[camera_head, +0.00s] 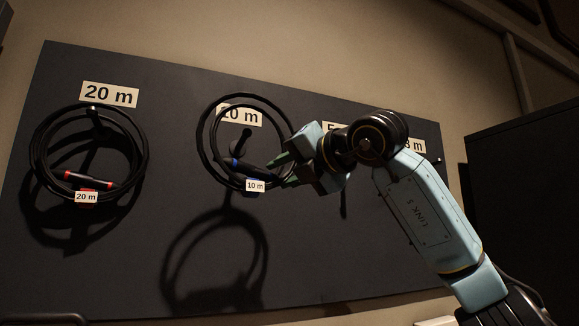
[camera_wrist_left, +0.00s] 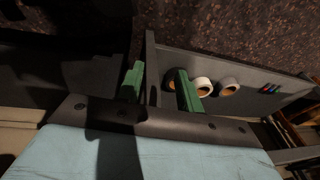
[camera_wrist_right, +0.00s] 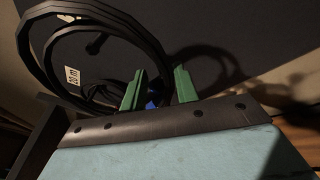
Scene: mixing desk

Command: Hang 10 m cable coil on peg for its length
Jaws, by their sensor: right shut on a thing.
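The black 10 m cable coil (camera_head: 204,140) has a blue band and a white "10 m" tag (camera_head: 255,186). My right gripper (camera_head: 283,170) is shut on the coil at its blue part, at the loop's lower right. The coil also shows in the right wrist view (camera_wrist_right: 42,55), with blue (camera_wrist_right: 152,103) between the fingers. The dark peg (camera_head: 241,142) under the "10 m" label (camera_head: 240,114) appears inside the loop. Whether the coil is around it or in front of it, I cannot tell. My left gripper (camera_wrist_left: 160,88) is open and empty, outside the head view.
A 20 m coil (camera_head: 34,160) with red ends hangs on the left peg under its "20 m" label (camera_head: 110,94). My right arm partly covers the labels at right. Two tape rolls (camera_wrist_left: 203,87) (camera_wrist_left: 229,86) show beyond my left gripper.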

